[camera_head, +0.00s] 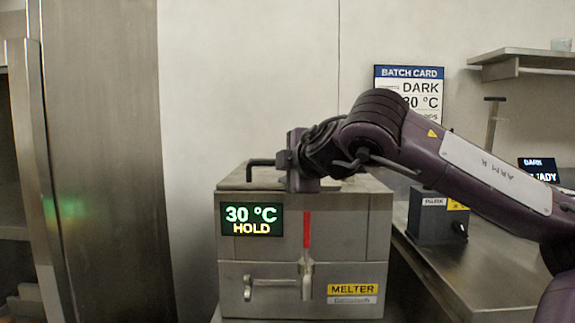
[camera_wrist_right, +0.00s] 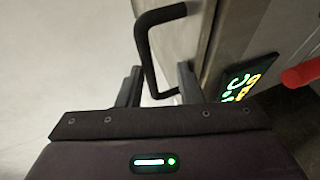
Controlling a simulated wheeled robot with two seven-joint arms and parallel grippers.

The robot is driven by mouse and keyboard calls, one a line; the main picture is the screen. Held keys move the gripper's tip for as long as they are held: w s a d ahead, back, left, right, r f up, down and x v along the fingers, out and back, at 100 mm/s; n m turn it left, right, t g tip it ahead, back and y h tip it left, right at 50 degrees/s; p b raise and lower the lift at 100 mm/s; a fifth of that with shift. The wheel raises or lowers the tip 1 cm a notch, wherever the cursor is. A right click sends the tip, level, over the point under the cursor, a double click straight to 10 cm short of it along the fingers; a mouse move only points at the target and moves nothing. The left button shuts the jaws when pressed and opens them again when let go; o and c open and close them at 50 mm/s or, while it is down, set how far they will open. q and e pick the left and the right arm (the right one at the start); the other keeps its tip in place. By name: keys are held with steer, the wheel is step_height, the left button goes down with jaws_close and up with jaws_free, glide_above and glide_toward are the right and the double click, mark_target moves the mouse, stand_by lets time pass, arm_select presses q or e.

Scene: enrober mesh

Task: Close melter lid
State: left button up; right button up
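The melter (camera_head: 345,235) is a steel box with a green "30 °C HOLD" display, standing in the middle of the head view. Its lid (camera_head: 235,182) looks flat on top, down on the box; my right arm covers part of it. A black bar handle (camera_head: 262,162) stands at the lid's left side. My right gripper (camera_head: 283,160) is at this handle, beside its right end. In the right wrist view the handle (camera_wrist_right: 147,55) runs between the two spread fingers of the gripper (camera_wrist_right: 158,88), with gaps visible. My left gripper is out of view.
A red-handled tap (camera_head: 307,232) and a lever (camera_head: 275,283) are on the melter's front. A dark control box (camera_head: 437,218) stands on the steel counter (camera_head: 490,265) to the right. A steel cabinet (camera_head: 105,150) stands at left. A batch card (camera_head: 408,85) hangs behind my arm.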

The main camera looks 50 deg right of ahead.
steer(key=shift+s, duration=0.1)
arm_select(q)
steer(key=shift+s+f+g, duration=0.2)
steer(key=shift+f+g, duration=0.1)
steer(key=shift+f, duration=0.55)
arm_select(e)
steer(key=v, duration=0.7)
steer(key=shift+s+a, duration=0.2)
steer(key=shift+s, duration=0.1)
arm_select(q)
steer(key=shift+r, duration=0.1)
